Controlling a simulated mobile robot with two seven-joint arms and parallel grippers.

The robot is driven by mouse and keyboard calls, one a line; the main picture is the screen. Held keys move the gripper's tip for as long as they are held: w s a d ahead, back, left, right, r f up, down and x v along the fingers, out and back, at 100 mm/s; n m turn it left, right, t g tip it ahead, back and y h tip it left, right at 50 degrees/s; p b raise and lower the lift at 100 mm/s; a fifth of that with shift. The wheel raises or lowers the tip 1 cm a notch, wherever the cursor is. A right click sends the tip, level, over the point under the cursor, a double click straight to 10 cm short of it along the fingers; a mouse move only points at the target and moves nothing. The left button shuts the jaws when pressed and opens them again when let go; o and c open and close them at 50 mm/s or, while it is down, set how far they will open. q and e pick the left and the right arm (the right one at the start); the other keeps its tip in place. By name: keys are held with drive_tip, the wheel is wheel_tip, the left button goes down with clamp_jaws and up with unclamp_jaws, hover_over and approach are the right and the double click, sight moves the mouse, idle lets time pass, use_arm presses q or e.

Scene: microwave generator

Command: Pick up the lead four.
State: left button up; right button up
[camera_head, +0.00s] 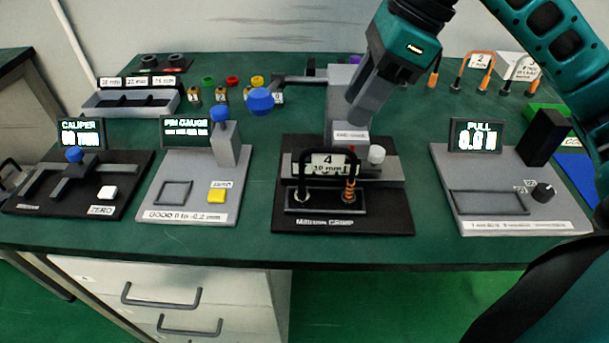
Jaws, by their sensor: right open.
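Lead four is a black arched lead (356,168) with a white tag reading 4 and 10 mm. It stands upright at the front of the black fixture (392,222), in the middle of the bench. Its right leg shows a copper-coloured coil and its left leg a pale end. My right gripper (358,112) is above and behind the lead, pointing down and apart from it. It is open, though its fingers overlap in this view, and it holds nothing visible. My left gripper is out of view.
A grey post and blue-knobbed lever (260,100) rise behind the lead. A pin gauge station (190,205) stands left and a pull station (515,195) right. Leads two (480,62) and another (520,72) stand at the back right. Green bench top (262,225) is clear between stations.

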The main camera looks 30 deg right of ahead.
sight(328, 163)
drive_tip(key=x, duration=0.7)
drive_tip(key=shift+s+f+b, duration=0.2)
drive_tip(key=shift+b, duration=0.15)
drive_tip(key=x, duration=0.4)
drive_tip(key=shift+s+d+f, duration=0.2)
drive_tip(key=shift+d, duration=0.1)
drive_tip(key=shift+w+a+f, duration=0.15)
drive_tip(key=shift+f, duration=0.4)
drive_tip(key=shift+c, duration=0.5)
clamp_jaws()
